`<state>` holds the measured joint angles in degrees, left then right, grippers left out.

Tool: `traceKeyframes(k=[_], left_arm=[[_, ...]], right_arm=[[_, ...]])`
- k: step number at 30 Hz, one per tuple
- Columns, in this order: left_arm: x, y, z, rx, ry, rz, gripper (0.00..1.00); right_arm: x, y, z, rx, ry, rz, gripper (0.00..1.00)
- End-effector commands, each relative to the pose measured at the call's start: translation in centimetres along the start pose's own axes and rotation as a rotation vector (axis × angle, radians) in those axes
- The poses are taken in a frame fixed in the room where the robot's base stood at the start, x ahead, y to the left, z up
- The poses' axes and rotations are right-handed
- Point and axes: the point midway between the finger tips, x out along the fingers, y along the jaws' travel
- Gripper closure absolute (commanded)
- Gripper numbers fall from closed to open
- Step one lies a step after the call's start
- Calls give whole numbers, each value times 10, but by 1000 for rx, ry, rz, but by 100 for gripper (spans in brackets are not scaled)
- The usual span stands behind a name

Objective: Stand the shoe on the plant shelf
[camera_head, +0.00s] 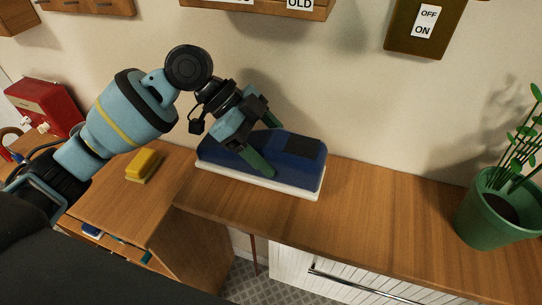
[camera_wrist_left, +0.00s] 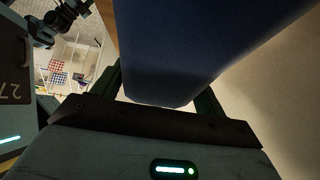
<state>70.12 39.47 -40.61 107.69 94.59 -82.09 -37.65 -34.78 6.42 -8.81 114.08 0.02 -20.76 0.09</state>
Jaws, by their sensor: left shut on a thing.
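The shoe (camera_head: 303,168) is a blue, block-like thing with a white sole and a dark patch on top. It is on or just above the wooden shelf top (camera_head: 370,205), sole down; I cannot tell whether it touches. My left gripper (camera_head: 266,145) is shut on the shoe from above, with one green finger on its near side and one on its far side. In the left wrist view the shoe (camera_wrist_left: 190,50) fills the middle between the fingers (camera_wrist_left: 160,100). My right gripper is not in view.
A green pot (camera_head: 487,215) with a leafy plant stands at the right of the wooden top. A yellow block (camera_head: 143,165) lies on the wood at left, and a red box (camera_head: 43,104) stands farther left. A white drawer (camera_head: 345,280) is below. The wood between shoe and pot is clear.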

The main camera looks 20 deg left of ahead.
Motion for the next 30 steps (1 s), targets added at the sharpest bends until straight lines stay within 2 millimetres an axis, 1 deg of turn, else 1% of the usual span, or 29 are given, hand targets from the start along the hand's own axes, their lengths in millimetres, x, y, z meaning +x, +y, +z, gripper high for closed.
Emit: traceKeyframes(k=[4,7,19,20,21,24,30], left_arm=[[16,-1,15,-1,0,0,58],[23,-1,22,0,0,-1,58],[27,-1,25,2,1,-2,58],[27,-1,26,2,0,-1,25],[27,-1,26,2,0,-1,20],[27,-1,26,2,0,-1,6],[27,-1,26,2,0,-1,6]], right_arm=[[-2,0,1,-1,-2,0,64],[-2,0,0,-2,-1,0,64],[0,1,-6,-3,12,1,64],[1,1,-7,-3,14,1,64],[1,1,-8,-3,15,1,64],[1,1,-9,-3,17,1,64],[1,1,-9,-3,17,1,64]])
